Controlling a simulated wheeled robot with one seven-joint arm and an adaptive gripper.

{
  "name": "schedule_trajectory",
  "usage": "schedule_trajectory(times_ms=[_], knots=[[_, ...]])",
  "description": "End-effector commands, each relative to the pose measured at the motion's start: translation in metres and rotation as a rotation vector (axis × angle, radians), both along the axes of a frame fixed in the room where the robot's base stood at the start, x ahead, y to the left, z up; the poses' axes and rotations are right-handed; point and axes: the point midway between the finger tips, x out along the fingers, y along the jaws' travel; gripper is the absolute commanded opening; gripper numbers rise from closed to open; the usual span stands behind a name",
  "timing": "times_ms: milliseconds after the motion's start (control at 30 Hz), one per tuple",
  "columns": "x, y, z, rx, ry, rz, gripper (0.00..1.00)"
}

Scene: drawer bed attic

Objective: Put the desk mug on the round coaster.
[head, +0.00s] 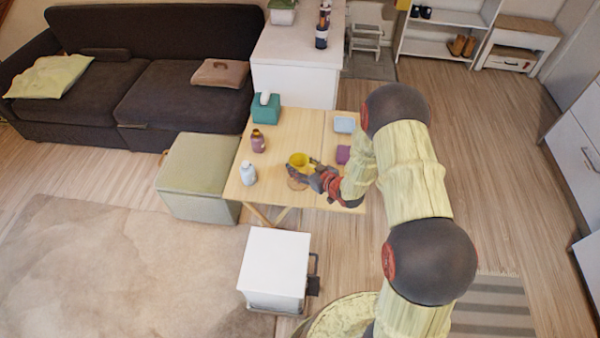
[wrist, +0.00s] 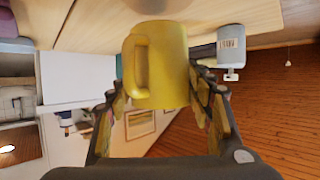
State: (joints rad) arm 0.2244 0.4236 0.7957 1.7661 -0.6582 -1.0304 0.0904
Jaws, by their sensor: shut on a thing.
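The yellow desk mug (head: 299,160) is over the front part of the wooden table in the head view. A brown round shape, which looks like the round coaster (head: 296,184), shows on the table just below the mug and gripper, partly covered by my gripper. The mug appears above the table; the exact gap cannot be told.
On the table (head: 285,125) stand a white bottle (head: 248,173), a dark red bottle (head: 258,141), a teal tissue box (head: 265,108), a light blue container (head: 344,124) and a purple item (head: 343,154). The grey bottle also shows in the wrist view (wrist: 231,48). A green ottoman (head: 195,165) adjoins the table's left.

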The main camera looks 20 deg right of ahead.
Motion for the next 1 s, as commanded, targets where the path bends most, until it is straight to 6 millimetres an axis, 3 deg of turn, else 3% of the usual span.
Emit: schedule_trajectory(times_ms=[200,600,633,1000], knots=[[0.002,0.002,-0.034,0.001,0.002,-0.001,0.20],[0.002,0.002,-0.037,0.001,0.000,0.000,0.20],[0.001,0.002,-0.038,0.001,0.001,0.001,0.52],[0.001,0.002,-0.037,0.001,0.001,0.001,0.70]])
